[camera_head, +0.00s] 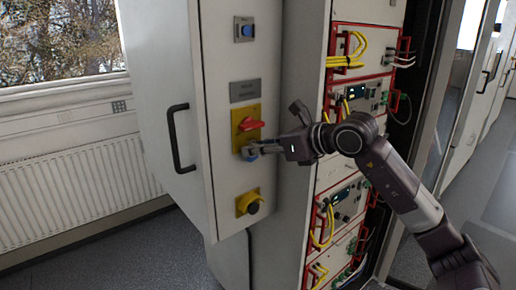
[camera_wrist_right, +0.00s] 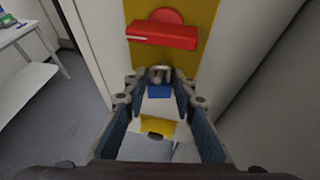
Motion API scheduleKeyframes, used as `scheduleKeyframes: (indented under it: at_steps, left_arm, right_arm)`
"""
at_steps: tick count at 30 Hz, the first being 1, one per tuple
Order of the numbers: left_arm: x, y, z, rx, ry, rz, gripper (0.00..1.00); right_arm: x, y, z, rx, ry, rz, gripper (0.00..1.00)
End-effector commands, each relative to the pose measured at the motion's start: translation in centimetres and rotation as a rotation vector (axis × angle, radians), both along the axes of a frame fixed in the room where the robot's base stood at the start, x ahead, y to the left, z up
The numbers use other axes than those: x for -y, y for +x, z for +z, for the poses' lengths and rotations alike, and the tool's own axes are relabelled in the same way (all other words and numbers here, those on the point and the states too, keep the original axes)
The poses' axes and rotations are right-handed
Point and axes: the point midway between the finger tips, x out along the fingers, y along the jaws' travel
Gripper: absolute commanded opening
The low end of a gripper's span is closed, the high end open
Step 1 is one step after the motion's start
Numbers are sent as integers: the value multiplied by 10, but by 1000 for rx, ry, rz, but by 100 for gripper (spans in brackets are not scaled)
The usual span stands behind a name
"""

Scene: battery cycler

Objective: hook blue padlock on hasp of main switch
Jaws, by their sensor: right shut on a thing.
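The main switch has a red handle (camera_head: 249,124) on a yellow plate (camera_head: 240,112) on the front of a grey cabinet. The red handle (camera_wrist_right: 163,35) also shows at the top of the wrist view. The blue padlock (camera_head: 250,155) is at the lower edge of the plate, just below the handle. In the wrist view its blue body (camera_wrist_right: 160,91) and grey shackle sit between the fingertips of my right gripper (camera_wrist_right: 160,77). My right gripper (camera_head: 252,150) is shut on the padlock. The hasp is hidden, so I cannot tell whether the shackle is through it. My left gripper is out of view.
A yellow box with a dark knob (camera_head: 249,203) sits lower on the cabinet front. A black door handle (camera_head: 178,138) sticks out on the left. A rack of red-framed units with yellow cables (camera_head: 345,106) stands on the right. Floor is free at the left.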

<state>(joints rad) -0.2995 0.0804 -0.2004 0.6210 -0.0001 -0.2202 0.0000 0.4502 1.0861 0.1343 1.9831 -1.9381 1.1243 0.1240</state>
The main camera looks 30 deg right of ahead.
Motion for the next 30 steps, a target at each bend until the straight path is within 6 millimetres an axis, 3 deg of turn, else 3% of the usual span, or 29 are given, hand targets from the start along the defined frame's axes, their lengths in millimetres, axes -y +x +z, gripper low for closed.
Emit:
scheduleKeyframes:
  at_steps: [11,12,17,30]
  left_arm:
    - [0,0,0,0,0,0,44]
    - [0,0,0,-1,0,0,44]
    - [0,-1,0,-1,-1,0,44]
    - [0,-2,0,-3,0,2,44]
  right_arm:
    - [0,0,-1,-1,1,0,0]
    - [0,0,-1,-1,1,0,27]
    - [0,0,0,-1,0,-1,44]
    - [2,-5,1,-2,0,-1,45]
